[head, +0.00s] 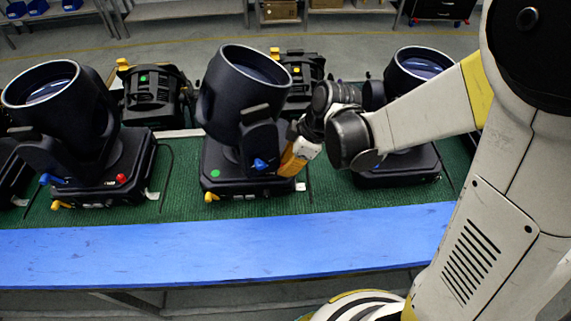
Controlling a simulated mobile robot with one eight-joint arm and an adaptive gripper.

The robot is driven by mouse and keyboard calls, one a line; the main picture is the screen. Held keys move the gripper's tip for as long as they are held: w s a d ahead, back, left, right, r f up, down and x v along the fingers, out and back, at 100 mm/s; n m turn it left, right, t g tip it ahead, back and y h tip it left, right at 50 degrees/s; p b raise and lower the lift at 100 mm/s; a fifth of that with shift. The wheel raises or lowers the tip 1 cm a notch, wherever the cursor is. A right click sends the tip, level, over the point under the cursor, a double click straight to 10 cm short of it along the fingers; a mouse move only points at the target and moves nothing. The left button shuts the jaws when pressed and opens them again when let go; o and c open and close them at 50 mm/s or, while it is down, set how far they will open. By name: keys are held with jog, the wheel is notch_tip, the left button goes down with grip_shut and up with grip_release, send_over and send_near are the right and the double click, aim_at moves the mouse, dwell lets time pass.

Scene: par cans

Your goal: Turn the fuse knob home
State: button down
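A black moving-head lamp (235,105) stands in the middle of the green mat, with a blue connector (262,164), a yellow part (211,197) and a green dot on its base. My gripper (290,166) is at the right front of that base, its orange end against or just in front of it. I see no fuse knob on this lamp; the gripper covers that part of the base. I cannot tell if the fingers are open or shut. The lamp at left (80,125) shows a red knob (121,179) and a blue connector (46,179) on its base.
A third lamp (400,168) stands at right, partly behind my arm. Smaller black units (155,95) stand behind the lamps. The green mat (180,208) meets a clear blue strip (190,248) along the front edge. Shelving with blue bins is far back.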

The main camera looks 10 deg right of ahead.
jog(key=shift+n, duration=0.4)
jog(key=n+g+b, duration=0.1)
jog(key=n, duration=0.1)
jog(key=shift+w+f+n, duration=0.1)
jog(key=shift+n, duration=0.2)
jog(key=shift+n+g+b, duration=0.75)
jog(key=shift+n+g, duration=0.15)
jog(key=shift+n, duration=1)
jog(key=c, duration=1.3)
grip_release()
jog(key=shift+c, duration=0.2)
jog(key=v, duration=1.2)
